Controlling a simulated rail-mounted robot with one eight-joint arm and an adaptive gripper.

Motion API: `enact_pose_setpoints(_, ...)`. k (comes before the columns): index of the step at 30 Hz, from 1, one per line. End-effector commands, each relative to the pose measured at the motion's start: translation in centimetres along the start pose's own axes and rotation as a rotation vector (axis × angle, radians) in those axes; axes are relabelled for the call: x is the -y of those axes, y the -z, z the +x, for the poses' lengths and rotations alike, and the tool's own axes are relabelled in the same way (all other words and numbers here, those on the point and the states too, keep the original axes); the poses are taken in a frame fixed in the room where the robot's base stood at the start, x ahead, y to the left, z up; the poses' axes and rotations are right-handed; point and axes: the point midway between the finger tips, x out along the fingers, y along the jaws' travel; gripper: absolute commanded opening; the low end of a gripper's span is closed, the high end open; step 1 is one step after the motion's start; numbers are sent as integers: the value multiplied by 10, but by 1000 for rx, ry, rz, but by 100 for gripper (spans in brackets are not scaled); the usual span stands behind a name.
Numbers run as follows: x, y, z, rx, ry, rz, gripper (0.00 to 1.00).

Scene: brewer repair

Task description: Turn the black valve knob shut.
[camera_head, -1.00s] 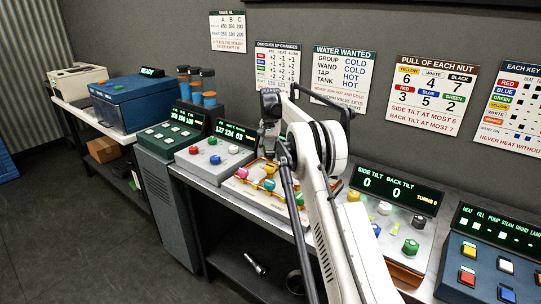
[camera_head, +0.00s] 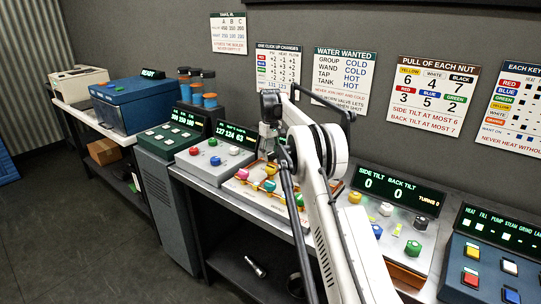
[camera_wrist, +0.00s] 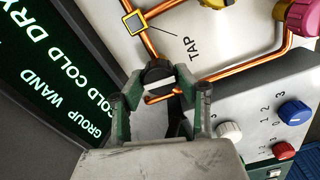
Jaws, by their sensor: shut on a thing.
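The black valve knob (camera_wrist: 157,74), with a pale bar across it, sits on the copper pipework panel in the wrist view. My gripper (camera_wrist: 160,92) is shut on it, one green-and-dark finger on either side. In the head view my gripper (camera_head: 268,142) is down at the pipe panel (camera_head: 283,208), and the knob is hidden there behind my arm. A yellow-framed fitting (camera_wrist: 135,22) and the printed word TAP lie near the knob.
A pink knob (camera_wrist: 298,16) is at the wrist view's top right. A lit display (camera_wrist: 45,85) reading GROUP, WAND and COLD stands at the left. A box with a blue knob (camera_wrist: 294,112), a red knob (camera_wrist: 285,151) and a white knob (camera_wrist: 229,131) is close on the right.

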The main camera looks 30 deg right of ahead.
Motion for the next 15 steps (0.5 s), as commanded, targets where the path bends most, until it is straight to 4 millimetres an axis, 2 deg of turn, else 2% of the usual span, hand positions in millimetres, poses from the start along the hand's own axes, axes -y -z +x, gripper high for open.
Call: enact_pose_setpoints(15,0,0,-1,-1,-1,-105,5)
